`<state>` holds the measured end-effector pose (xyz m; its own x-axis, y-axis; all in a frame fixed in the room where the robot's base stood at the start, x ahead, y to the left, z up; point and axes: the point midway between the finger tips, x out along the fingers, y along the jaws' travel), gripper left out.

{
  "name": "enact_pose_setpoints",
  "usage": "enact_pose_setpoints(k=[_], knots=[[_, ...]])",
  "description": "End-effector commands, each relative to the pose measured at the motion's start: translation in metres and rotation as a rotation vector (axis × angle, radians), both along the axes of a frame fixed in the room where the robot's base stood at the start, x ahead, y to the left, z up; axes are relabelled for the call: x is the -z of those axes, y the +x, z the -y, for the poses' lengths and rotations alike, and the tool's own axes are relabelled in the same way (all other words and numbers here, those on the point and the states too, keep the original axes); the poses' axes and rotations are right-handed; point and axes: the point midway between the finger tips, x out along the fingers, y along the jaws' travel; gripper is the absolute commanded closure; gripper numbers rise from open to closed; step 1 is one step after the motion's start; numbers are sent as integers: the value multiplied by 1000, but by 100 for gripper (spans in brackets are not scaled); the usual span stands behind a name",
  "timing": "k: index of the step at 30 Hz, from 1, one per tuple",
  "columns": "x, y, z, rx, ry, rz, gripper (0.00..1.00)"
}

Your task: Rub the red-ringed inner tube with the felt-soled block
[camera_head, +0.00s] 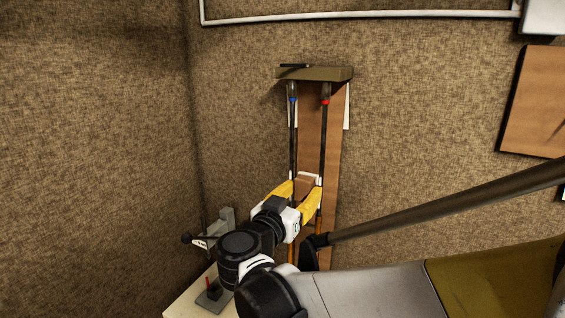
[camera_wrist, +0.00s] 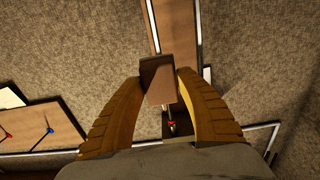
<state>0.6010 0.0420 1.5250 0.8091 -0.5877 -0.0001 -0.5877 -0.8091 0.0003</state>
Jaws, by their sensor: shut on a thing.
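The red-ringed tube (camera_head: 323,128) stands upright against a brown board on the wall, its red ring near the top under a shelf-like bracket (camera_head: 330,74). A thinner blue-ringed tube (camera_head: 292,125) stands to its left. My gripper (camera_head: 303,188) is shut on a brown block (camera_head: 306,182), at the lower part of the tubes. In the wrist view the block (camera_wrist: 157,80) sits between the yellow fingers (camera_wrist: 162,82), and a red spot shows below it. The block covers part of what lies behind. I cannot tell whether its felt sole touches the red-ringed tube.
A grey clamp-like fixture (camera_head: 215,230) and a small grey base with a red-tipped pin (camera_head: 212,293) are at the pale bench (camera_head: 178,308), lower left. A brown wall panel (camera_head: 535,100) hangs at right. A white conduit (camera_head: 350,16) runs along the wall above.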

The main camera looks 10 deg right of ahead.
Motion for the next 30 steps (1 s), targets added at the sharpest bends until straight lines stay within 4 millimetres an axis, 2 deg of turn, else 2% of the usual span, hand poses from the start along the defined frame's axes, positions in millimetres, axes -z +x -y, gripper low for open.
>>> enact_pose_setpoints(k=[5,21,30], knots=[[0,6,5,1,0,0,90],[0,51,37,-3,-1,1,90],[0,56,41,-4,-1,1,90]])
